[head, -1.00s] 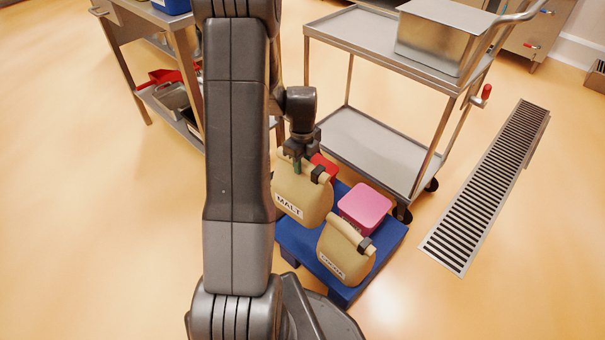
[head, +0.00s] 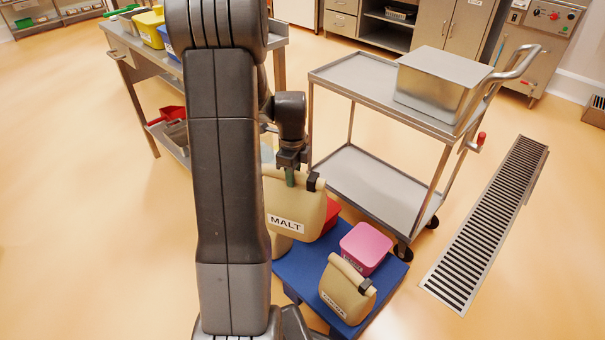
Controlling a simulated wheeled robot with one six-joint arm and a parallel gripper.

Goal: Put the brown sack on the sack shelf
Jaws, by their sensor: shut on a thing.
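My gripper (head: 291,172) is shut on the rolled top of a tan-brown sack labelled MALT (head: 297,208). The sack hangs upright above the left part of the blue pallet (head: 290,262), and my arm hides its left side. A second tan-brown sack (head: 346,288) with a small label and a dark clip stands on the pallet at the front right. Another tan shape (head: 281,244) shows just below the held sack, mostly hidden. No shelf in view is marked as the sack shelf.
A pink tub (head: 366,246) and a partly hidden red item (head: 331,214) are on the pallet. A steel trolley (head: 370,187) stands behind it, its lower shelf empty and a metal box (head: 437,88) on top. A workbench (head: 130,62) is at the left. Floor right is clear around a drain grate (head: 490,222).

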